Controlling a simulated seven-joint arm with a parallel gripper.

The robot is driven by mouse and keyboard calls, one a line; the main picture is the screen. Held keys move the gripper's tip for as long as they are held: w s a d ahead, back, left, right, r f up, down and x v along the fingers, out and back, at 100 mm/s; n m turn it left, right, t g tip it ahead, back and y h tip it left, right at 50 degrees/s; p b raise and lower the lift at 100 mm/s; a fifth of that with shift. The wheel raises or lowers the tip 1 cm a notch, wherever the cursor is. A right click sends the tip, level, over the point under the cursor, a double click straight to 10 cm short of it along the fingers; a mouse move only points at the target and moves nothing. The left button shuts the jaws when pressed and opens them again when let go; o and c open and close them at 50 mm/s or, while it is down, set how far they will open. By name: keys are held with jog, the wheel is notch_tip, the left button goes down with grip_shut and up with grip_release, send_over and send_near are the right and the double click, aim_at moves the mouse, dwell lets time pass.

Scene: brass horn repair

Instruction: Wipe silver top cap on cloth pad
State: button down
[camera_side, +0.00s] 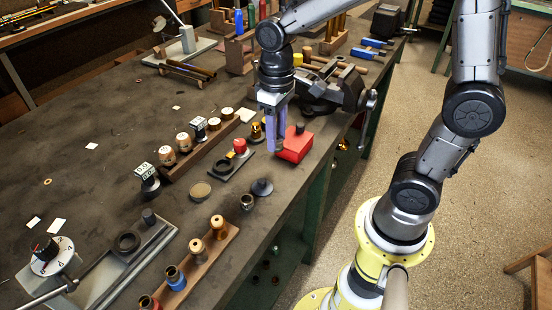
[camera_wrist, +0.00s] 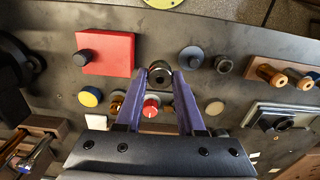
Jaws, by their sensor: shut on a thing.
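My gripper (camera_side: 277,147) points down over the bench's right part, just left of a red block-like pad (camera_side: 297,144) with a dark knob. Its purple fingers also show in the wrist view (camera_wrist: 160,82). They are shut on a small round cap (camera_wrist: 160,75), dark with a paler metallic rim. The fingers mostly hide this cap in the side view. The red pad lies up and left of the fingertips in the wrist view (camera_wrist: 118,50), apart from the cap. I cannot tell for sure whether this red piece is the cloth pad.
A dark cone-shaped piece (camera_side: 262,187) and a small metal cup (camera_side: 247,202) stand near the bench edge. A vise (camera_side: 335,90) stands behind. A tan disc (camera_side: 200,191) lies flat.

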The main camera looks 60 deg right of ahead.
jog(key=w+r+n, duration=0.1)
jog(key=w+r, duration=0.2)
jog(key=w, duration=0.2)
jog(key=m, duration=0.1)
send_over(244, 114)
notch_tip(244, 114, down, 4)
jog(key=shift+f, duration=0.1)
jog(key=shift+f, duration=2.75)
jog(key=shift+f, duration=0.15)
